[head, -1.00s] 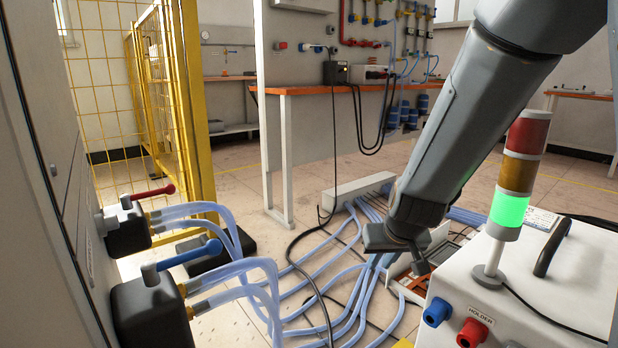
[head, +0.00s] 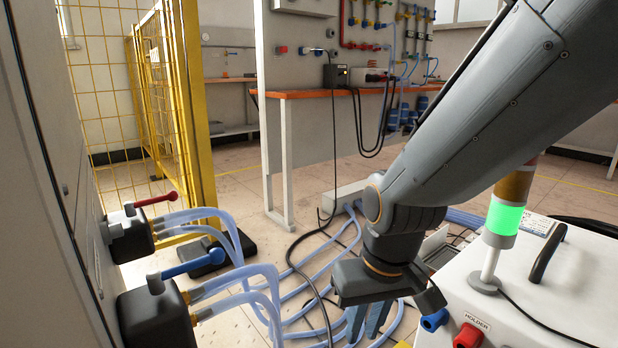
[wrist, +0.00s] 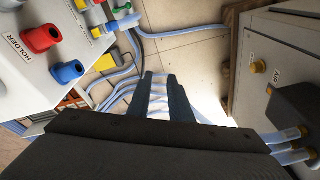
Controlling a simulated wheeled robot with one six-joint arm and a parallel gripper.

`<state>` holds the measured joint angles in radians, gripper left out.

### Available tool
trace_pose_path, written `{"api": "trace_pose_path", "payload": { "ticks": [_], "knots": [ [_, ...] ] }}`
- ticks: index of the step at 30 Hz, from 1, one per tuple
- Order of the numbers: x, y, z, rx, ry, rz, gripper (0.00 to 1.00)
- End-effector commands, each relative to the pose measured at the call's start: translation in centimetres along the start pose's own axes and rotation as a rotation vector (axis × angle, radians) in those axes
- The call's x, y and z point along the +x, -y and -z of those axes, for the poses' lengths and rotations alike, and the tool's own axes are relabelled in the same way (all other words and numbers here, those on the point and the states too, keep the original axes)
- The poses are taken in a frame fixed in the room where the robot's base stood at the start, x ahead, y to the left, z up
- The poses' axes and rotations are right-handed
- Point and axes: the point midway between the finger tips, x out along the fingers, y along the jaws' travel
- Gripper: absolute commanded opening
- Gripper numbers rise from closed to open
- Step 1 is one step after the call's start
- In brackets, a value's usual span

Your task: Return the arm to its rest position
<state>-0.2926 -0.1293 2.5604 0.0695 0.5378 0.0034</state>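My arm crosses the right half of the head view and bends down at its wrist. My gripper (head: 365,325) points down over the floor hoses, left of the white box. In the wrist view its two dark fingers (wrist: 160,78) stand apart with a gap, and hoses and floor show between them. Nothing is held. Two valves on the grey cabinet at left, one with a red handle (head: 156,197) and one with a blue handle (head: 190,259), are apart from my gripper.
The white box (head: 560,290) carries a signal tower lit green (head: 504,217), a black handle and red and blue HOLDER ports. Pale blue hoses (head: 285,285) spread over the floor. A yellow fence (head: 190,110) stands at back left, a workbench (head: 330,93) behind.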

Motion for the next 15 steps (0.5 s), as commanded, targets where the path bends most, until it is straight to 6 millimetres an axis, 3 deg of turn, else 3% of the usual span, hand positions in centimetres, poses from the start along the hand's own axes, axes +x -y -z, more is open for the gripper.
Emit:
{"api": "trace_pose_path", "payload": {
  "ticks": [3,6,15],
  "knots": [
    [-2.6,4.3,-1.5,-0.094,0.022,0.036,0.19],
    [-4.0,6.7,-2.9,-0.150,0.044,0.059,0.19],
    [-7.1,11.2,-6.2,-0.269,0.088,0.105,0.19]
  ]
}}
